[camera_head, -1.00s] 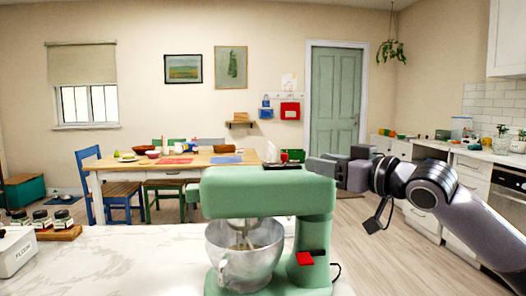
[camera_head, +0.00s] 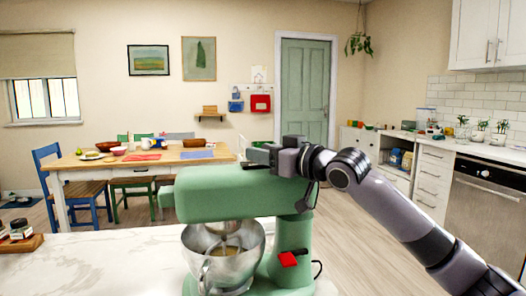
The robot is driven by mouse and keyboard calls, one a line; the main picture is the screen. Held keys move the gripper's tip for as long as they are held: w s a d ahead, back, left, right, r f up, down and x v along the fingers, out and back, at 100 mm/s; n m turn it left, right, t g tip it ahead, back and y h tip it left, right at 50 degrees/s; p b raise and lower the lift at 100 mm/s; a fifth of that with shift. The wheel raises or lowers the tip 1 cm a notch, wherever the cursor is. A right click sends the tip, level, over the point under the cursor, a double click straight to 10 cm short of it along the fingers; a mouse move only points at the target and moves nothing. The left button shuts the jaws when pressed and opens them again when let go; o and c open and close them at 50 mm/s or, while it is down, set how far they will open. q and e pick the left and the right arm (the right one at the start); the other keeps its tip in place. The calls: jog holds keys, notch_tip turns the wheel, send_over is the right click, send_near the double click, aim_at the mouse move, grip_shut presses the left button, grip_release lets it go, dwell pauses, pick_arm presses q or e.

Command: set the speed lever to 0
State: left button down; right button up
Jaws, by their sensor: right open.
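A green stand mixer (camera_head: 220,194) stands on the white marble counter with its head lowered over a steel bowl (camera_head: 222,268). A small red lever (camera_head: 288,259) sits at a black slot low on the side of the mixer's stand; I take it as the speed lever, and no scale numbers are readable. My right gripper (camera_head: 258,156) is at the top rear of the mixer head, above and apart from the red lever. It is open, with its fingers partly hidden by the mixer head; I cannot tell whether it touches the mixer. My left gripper is out of view.
Spice jars on a wooden tray (camera_head: 20,243) stand at the counter's left edge. The counter (camera_head: 105,262) left of the mixer is clear. A dark cord runs at the mixer's right. A dining table (camera_head: 130,166) and kitchen cabinets (camera_head: 433,180) are farther back.

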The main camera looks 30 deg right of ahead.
jog(key=shift+w+a, duration=0.1)
jog(key=shift+w, duration=0.1)
grip_shut()
jog(key=shift+d+r+p, duration=0.1)
jog(key=shift+d+p, duration=0.2)
jog(key=shift+p, duration=0.1)
jog(key=shift+s+d+p, duration=0.2)
jog(key=shift+d+p, duration=0.35)
jog(key=shift+d, duration=0.05)
jog(key=shift+c, duration=0.4)
grip_release()
jog(key=shift+o, duration=0.4)
jog(key=shift+d, duration=0.15)
